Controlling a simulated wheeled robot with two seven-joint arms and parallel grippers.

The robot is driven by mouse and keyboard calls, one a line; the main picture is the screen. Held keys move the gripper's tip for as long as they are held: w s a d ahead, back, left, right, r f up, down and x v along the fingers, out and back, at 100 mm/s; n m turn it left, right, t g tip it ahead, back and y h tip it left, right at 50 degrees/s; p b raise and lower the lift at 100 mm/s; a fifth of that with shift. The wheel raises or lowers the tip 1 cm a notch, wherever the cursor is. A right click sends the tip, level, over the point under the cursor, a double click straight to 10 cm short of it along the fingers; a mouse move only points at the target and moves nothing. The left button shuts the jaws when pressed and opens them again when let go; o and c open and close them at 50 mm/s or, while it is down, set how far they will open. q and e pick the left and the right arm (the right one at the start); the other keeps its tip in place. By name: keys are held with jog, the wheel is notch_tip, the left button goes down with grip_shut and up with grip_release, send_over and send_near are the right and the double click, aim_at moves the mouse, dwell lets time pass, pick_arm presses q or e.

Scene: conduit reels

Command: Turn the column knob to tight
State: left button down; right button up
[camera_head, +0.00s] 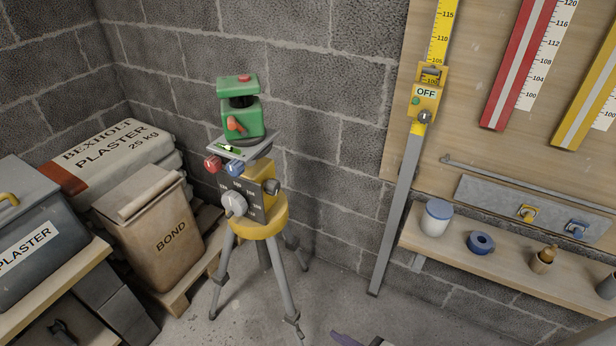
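A tripod (278,287) stands on the floor left of centre, with a yellow column head (262,222) on top. A dark round knob (271,187) sticks out of the yellow block's right side. A pale dial knob (235,203) sits on the grey front plate, among marks too small to read. A red knob (213,163) and a blue knob (236,168) sit under the tilted top plate. A green laser-like device (241,112) with an orange lever stands on that plate. I cannot tell whether the dark knob is tight. Neither of my grippers shows.
A BOND bag (160,225) and PLASTER sacks (115,155) lie close left of the tripod. A grey staff (396,215) with a yellow OFF box (424,101) leans at the right. A shelf (455,252) holds small items. Floor shows around the tripod legs.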

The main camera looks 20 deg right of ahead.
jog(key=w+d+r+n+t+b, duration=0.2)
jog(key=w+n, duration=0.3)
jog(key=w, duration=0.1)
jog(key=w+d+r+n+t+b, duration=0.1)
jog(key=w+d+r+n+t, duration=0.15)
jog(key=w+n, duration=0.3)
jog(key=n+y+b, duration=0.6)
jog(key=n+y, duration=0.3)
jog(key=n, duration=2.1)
send_near(277, 188)
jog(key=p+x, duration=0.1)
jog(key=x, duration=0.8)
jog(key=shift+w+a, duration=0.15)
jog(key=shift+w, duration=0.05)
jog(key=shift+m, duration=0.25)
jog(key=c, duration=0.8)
